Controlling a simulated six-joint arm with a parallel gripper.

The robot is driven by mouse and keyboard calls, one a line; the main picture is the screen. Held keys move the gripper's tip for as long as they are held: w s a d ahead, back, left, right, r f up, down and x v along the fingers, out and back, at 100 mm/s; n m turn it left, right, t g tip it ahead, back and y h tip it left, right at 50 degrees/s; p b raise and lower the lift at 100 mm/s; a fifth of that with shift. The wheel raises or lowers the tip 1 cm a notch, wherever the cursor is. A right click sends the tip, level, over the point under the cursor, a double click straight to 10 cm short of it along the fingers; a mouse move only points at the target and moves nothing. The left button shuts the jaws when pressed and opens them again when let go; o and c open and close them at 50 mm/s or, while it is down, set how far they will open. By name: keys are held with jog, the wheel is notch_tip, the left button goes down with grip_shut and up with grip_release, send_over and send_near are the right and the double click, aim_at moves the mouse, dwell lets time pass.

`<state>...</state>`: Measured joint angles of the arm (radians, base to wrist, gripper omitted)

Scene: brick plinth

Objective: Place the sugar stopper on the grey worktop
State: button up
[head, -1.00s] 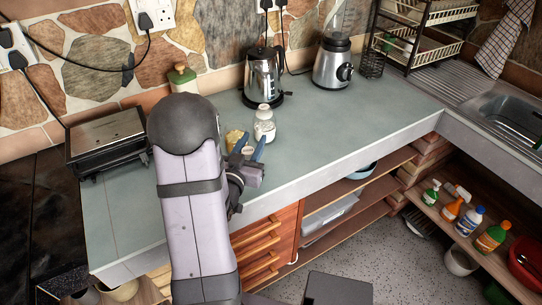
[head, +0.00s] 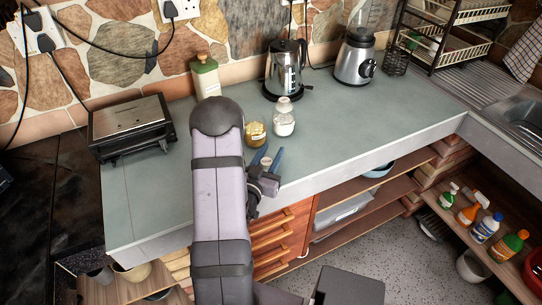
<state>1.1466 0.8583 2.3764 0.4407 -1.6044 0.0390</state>
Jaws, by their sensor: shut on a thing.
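My gripper (head: 267,161) is over the front part of the grey worktop (head: 345,140), its blue fingers pointing away from me. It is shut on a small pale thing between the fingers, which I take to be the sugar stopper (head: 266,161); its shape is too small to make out. A glass jar with white contents (head: 284,123), likely the sugar jar, stands just behind and right of the fingers. I cannot tell clearly whether its top is open. The gap between the held thing and the worktop cannot be judged.
A gold-coloured jar (head: 256,134) stands close behind the fingers. A kettle (head: 284,70), a blender (head: 355,62) and a pale green-topped bottle (head: 206,79) stand along the back wall. A black grill (head: 130,127) is at the left.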

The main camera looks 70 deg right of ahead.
aim_at(265, 168)
jog(key=shift+f, duration=0.65)
jog(key=shift+f, duration=0.15)
jog(key=o, duration=1)
jog(key=shift+o, duration=0.2)
jog(key=shift+r, duration=0.25)
jog(key=a, duration=0.6)
jog(key=shift+a+r+b, duration=0.1)
jog(key=shift+a+b, duration=0.1)
jog(key=shift+b, duration=0.1)
jog(key=shift+a, duration=0.6)
